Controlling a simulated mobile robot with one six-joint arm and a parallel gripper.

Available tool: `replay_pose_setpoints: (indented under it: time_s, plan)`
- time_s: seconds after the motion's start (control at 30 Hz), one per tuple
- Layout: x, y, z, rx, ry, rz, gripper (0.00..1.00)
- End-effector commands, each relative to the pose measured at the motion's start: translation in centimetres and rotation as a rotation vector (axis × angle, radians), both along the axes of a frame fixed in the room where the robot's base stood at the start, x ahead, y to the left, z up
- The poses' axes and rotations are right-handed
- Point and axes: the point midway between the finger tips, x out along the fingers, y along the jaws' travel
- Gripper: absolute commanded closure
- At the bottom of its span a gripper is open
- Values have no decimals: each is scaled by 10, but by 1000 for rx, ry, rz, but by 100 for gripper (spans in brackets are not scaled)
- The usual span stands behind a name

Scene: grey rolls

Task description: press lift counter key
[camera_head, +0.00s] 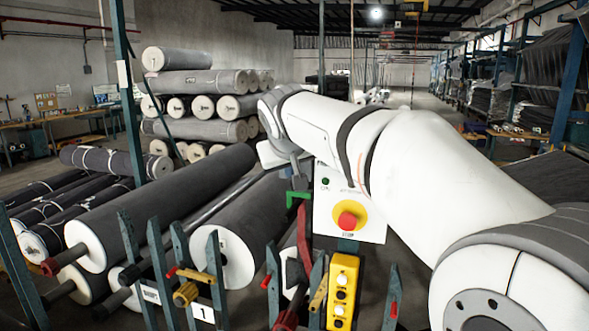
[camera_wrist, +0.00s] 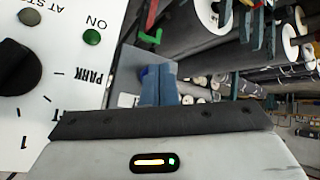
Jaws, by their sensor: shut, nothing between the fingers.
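No label naming a lift counter is readable in either view. A white control panel (camera_head: 372,232) has a green lamp and a red stop button (camera_head: 347,220) on a yellow disc. In the wrist view the white panel (camera_wrist: 62,110) shows a black knob (camera_wrist: 18,66), a green ON button (camera_wrist: 92,37) and the word PARK. My gripper (camera_wrist: 158,72) has its blue-grey fingers together and empty, to the right of that panel. In the head view my arm hides most of the gripper.
A yellow pendant (camera_head: 342,290) with white buttons stands below the panel. Large dark rolls (camera_head: 160,200) lie at left on a rack with blue-green upright posts (camera_head: 134,250). More rolls (camera_head: 195,83) are stacked behind. Shelving runs along the right wall.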

Motion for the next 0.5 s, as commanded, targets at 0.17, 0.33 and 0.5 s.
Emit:
replay_pose_setpoints:
  time_s: [0.17, 0.33, 0.5]
  plan:
    - [2, -1, 0, 0, -1, 0, 100]
    - [4, -2, 1, 0, -1, 0, 100]
    - [5, -2, 0, 0, -1, 0, 100]
